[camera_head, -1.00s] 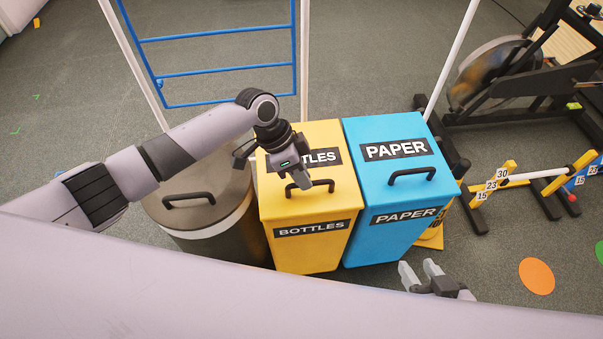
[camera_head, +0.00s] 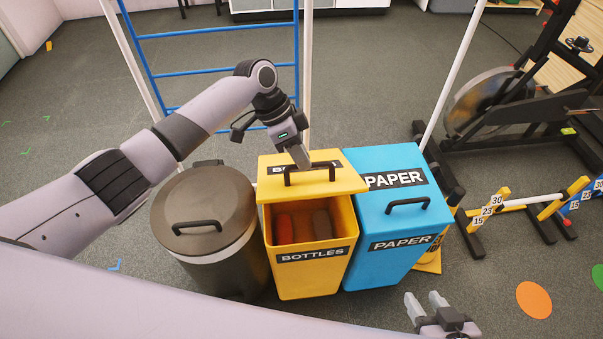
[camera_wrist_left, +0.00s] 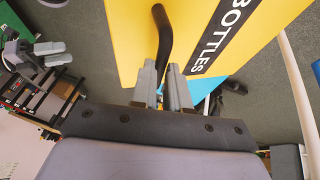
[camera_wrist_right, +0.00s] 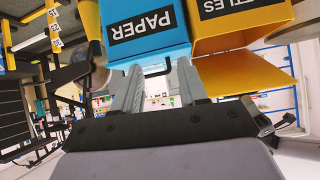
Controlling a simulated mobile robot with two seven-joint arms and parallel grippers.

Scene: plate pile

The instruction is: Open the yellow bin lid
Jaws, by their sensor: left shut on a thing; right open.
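The yellow bin (camera_head: 308,278) marked BOTTLES stands between a grey bin and a blue bin. Its yellow lid (camera_head: 335,184) is raised at the front and tilted back, and brown and red bottle-like shapes (camera_head: 305,226) show inside. My left gripper (camera_head: 301,158) is shut on the black lid handle (camera_head: 310,166); in the left wrist view the handle (camera_wrist_left: 162,45) runs between the fingers (camera_wrist_left: 163,88). My right gripper (camera_head: 426,302) is open and empty at the lower right, in front of the blue bin. In the right wrist view its fingers (camera_wrist_right: 160,88) are apart.
The blue PAPER bin (camera_head: 385,238) stands close on the right with its lid down. The round grey bin (camera_head: 215,262) stands on the left. Behind are a blue ladder frame (camera_head: 215,74) and white poles. An exercise bike (camera_head: 505,100) and a small hurdle (camera_head: 530,203) are at right.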

